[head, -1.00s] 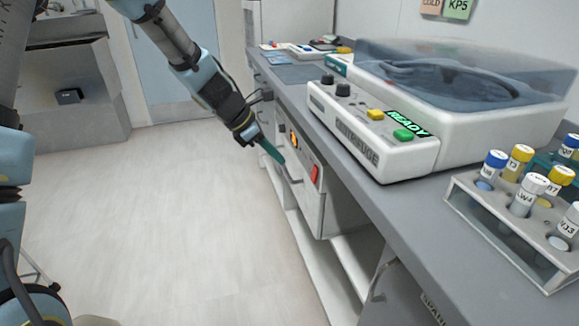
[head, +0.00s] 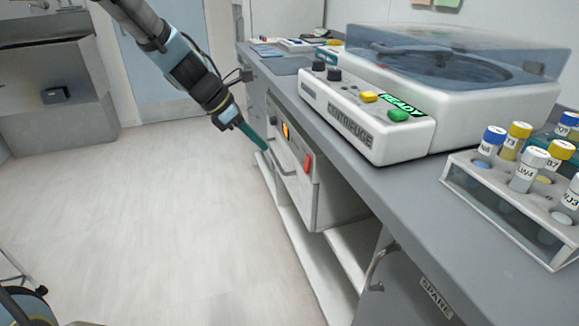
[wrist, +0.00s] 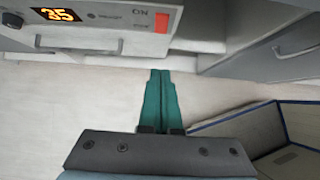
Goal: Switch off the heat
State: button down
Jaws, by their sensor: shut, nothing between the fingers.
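A white unit (head: 325,193) with a front panel sits under the counter in the head view. It has an amber display (head: 285,130) and a red switch (head: 308,163). In the wrist view the display (wrist: 55,14) reads 35, and the red switch (wrist: 161,22) lies beside the word ON. A handle bar runs across the unit's front below the panel. My gripper (head: 264,149) is shut and empty, its teal fingers in front of the unit, left of the switch. In the wrist view the fingertips (wrist: 160,72) appear below the switch, apart from it.
A centrifuge (head: 365,132) showing READY stands on the grey counter above. A rack (head: 500,215) of capped tubes is at the right. A SPARE-labelled cabinet (head: 400,295) stands nearer. An open box (wrist: 255,125) shows low right in the wrist view. The floor (head: 150,220) at left is clear.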

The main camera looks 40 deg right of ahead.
aim_at(307, 164)
dwell(0.4)
jog(key=d+r+x, duration=0.1)
jog(key=d+x, duration=0.1)
jog(key=x, duration=1)
jog(key=shift+s+d+p, duration=0.3)
jog(key=shift+s+p, duration=0.05)
jog(key=shift+s, duration=0.1)
